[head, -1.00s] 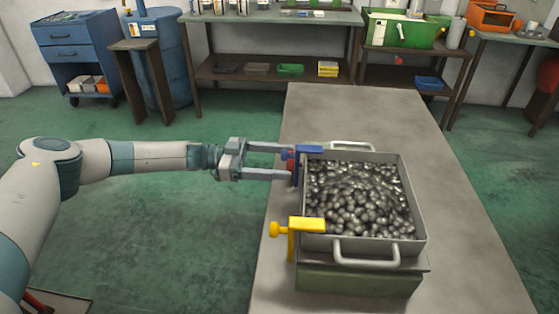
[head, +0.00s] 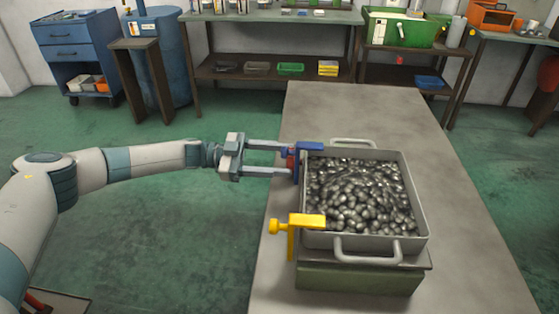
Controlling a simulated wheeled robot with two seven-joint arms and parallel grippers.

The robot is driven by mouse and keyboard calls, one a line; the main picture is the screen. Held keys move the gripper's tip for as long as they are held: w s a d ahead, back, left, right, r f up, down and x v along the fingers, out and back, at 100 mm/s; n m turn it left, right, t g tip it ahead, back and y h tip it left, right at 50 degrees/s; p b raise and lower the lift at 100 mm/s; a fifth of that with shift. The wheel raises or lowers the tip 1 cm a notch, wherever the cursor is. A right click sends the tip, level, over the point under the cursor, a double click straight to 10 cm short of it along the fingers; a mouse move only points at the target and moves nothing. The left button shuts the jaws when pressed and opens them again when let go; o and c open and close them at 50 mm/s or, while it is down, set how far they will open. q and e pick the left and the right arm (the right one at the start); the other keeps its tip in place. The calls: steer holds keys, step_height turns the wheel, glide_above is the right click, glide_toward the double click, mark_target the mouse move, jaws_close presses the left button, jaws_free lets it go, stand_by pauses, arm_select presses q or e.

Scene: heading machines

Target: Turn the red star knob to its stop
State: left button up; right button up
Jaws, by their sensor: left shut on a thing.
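The red star knob (head: 290,160) shows as a small red patch on the left side of the blue clamp (head: 309,147), at the far left corner of a metal tray. My left gripper (head: 288,160) reaches in from the left with its two fingers around the knob, shut on it. The fingers hide most of the knob, so its turn angle cannot be told. My right gripper is not in view.
The metal tray (head: 422,220) full of shiny round pieces stands on a green base (head: 358,282) on the grey table (head: 340,105). A yellow clamp (head: 305,222) with a yellow knob grips its near left corner. The table's far part is clear.

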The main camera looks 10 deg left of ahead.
arm_select(q)
steer(key=shift+f+m, duration=0.1)
steer(key=shift+m, duration=0.6)
steer(key=shift+s+m+b, duration=0.1)
steer(key=shift+m+b, duration=0.55)
steer(key=shift+m, duration=0.85)
steer(key=shift+c, duration=0.2)
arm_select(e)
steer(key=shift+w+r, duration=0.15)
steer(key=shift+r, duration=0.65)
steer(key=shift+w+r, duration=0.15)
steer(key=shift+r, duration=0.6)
arm_select(q)
steer(key=o, duration=1.1)
steer(key=shift+c, duration=0.2)
